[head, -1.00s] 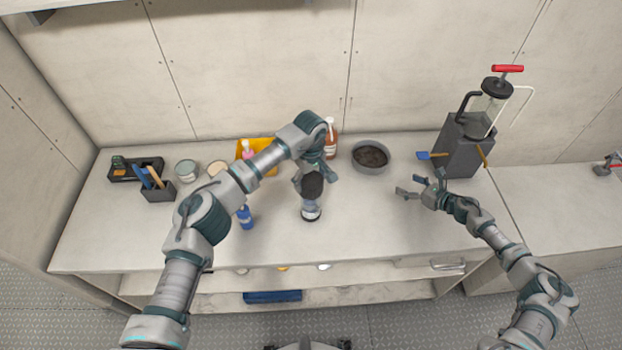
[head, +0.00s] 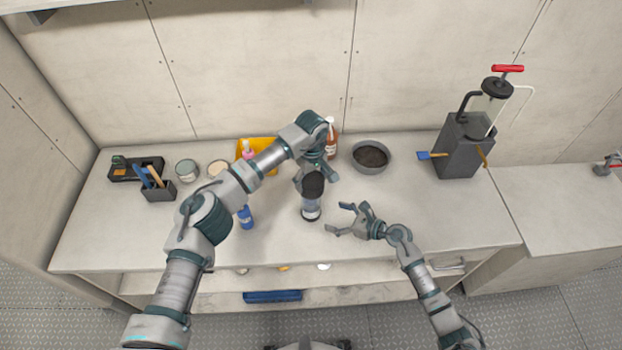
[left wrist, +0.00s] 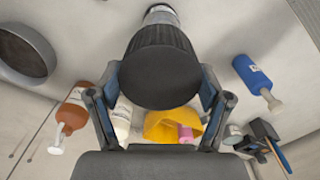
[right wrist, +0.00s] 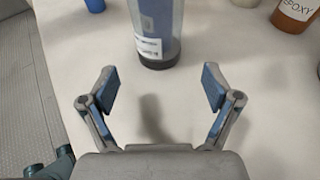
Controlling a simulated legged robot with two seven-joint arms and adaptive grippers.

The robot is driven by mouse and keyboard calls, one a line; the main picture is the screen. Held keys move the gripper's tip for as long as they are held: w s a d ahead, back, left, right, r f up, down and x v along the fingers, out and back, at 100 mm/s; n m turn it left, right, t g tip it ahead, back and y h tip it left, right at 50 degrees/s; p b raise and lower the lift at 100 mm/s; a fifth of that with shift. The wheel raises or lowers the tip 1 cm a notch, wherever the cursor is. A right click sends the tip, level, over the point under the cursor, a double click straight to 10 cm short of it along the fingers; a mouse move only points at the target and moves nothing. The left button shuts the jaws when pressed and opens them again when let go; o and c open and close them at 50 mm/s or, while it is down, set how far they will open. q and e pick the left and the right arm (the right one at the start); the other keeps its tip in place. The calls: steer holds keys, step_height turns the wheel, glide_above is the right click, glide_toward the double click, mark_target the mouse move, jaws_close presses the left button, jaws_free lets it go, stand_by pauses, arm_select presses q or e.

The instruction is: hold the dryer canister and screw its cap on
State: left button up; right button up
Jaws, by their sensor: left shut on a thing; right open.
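The dryer canister (head: 311,210), clear with blue contents, stands upright on the bench. Its white label and black base show in the right wrist view (right wrist: 152,40). The black ridged cap (head: 313,185) is over its top, filling the middle of the left wrist view (left wrist: 160,70). My left gripper (head: 316,179) is shut on the cap from above. I cannot tell whether the cap is seated on the threads. My right gripper (head: 338,218) is open and empty, low to the right of the canister and apart from it; its fingers (right wrist: 159,89) point towards the canister.
A blue bottle (head: 245,217) stands left of the canister. A yellow bin (head: 268,150), a brown pump bottle (head: 331,140) and a grey bowl (head: 370,157) are behind. A grey block with a clear pump (head: 463,150) stands at right. The bench right of my right gripper is clear.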

mark_target(314, 210)
steer(key=x, duration=0.8)
steer(key=shift+w+a, duration=0.2)
steer(key=shift+a, duration=0.15)
steer(key=shift+d, duration=0.1)
steer(key=c, duration=1)
steer(key=shift+o, duration=0.2)
steer(key=shift+f, duration=0.1)
